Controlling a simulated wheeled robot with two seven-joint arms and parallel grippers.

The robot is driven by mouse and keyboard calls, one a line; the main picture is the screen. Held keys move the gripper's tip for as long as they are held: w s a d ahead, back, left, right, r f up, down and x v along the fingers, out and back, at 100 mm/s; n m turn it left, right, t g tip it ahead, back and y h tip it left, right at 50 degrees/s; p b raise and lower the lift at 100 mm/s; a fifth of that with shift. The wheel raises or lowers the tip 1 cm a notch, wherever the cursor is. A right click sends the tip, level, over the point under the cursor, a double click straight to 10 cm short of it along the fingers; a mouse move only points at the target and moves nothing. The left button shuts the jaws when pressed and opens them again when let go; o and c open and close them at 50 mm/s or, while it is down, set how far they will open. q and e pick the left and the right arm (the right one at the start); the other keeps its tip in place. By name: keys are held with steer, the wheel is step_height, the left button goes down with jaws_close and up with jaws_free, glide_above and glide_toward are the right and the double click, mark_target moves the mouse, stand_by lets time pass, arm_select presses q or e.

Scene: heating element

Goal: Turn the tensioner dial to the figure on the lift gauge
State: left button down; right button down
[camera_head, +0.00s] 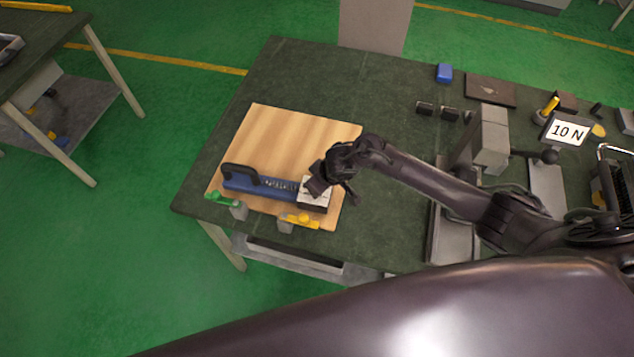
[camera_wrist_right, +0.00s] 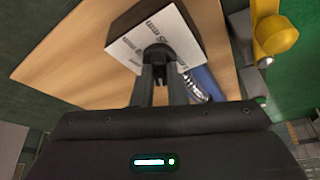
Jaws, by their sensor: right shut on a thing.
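The tensioner (camera_head: 245,184), a blue tool with a dark handle, lies on a wooden board (camera_head: 290,130) at the table's left. A block with a white printed dial face (camera_head: 316,201) sits at its right end; the face also shows in the right wrist view (camera_wrist_right: 186,42). My right gripper (camera_head: 322,184) is over that face, shut on the dark round dial knob (camera_wrist_right: 158,50). The fingers partly cover the knob, and I cannot read the dial's setting. The lift gauge (camera_head: 568,132) at the right reads "10 N". My left gripper is not in view.
A green clamp (camera_head: 222,198) and a yellow clamp (camera_head: 300,221) stand at the board's front edge. The board's back half is clear.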

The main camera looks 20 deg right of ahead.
steer(key=c, duration=1.4)
jaws_free()
steer(key=shift+a, duration=0.1)
steer(key=shift+c, duration=0.2)
steer(key=shift+r, duration=0.1)
steer(key=v, duration=0.7)
steer(key=shift+s+r, duration=0.15)
steer(key=shift+r, duration=0.15)
